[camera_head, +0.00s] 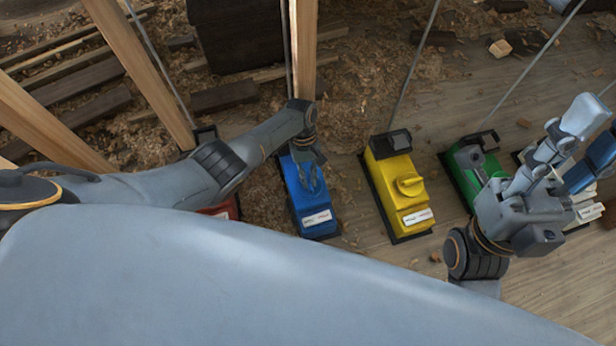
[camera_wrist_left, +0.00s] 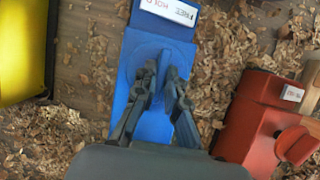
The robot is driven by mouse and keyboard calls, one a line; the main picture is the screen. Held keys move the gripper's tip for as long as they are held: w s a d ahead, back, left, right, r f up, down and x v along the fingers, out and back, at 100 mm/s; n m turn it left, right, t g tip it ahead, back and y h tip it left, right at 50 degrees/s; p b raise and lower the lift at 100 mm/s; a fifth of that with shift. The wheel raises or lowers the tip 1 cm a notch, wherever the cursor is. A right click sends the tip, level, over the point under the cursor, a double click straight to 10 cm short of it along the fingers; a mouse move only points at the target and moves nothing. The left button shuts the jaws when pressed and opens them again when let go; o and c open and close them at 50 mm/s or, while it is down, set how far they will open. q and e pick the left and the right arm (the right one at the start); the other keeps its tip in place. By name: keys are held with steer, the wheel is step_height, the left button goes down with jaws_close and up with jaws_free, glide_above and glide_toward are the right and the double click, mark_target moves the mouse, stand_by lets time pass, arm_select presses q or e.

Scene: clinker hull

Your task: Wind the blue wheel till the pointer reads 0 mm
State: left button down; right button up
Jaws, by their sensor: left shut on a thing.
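The blue unit (camera_head: 306,200) stands on the floor with a white label on its near end. It also shows in the left wrist view (camera_wrist_left: 150,124), where its label is at the top. My left gripper (camera_head: 311,181) is over it from above. In the left wrist view my left gripper (camera_wrist_left: 166,75) has its fingers close together around the narrow blue wheel handle (camera_wrist_left: 165,62), shut on it. The fingers hide most of the wheel. I cannot make out a pointer or its reading. My right gripper (camera_head: 570,140) is at the right, and its fingertips are unclear.
A yellow unit (camera_head: 396,180) with a knob stands right of the blue one, and a green unit (camera_head: 466,172) beyond it. A red unit (camera_wrist_left: 268,122) is on the other side. Thin rods rise behind them. Wooden posts (camera_head: 140,70) stand at the left.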

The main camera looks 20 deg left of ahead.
mark_target(309, 179)
arm_select(q)
steer(key=m+y, duration=0.1)
steer(key=m, duration=0.2)
steer(key=shift+d, duration=0.1)
steer(key=shift+m+b, duration=0.3)
steer(key=shift+g+y, duration=0.3)
steer(key=c, duration=1.4)
jaws_free()
steer(key=shift+r, duration=0.1)
step_height(309, 179, up, 10)
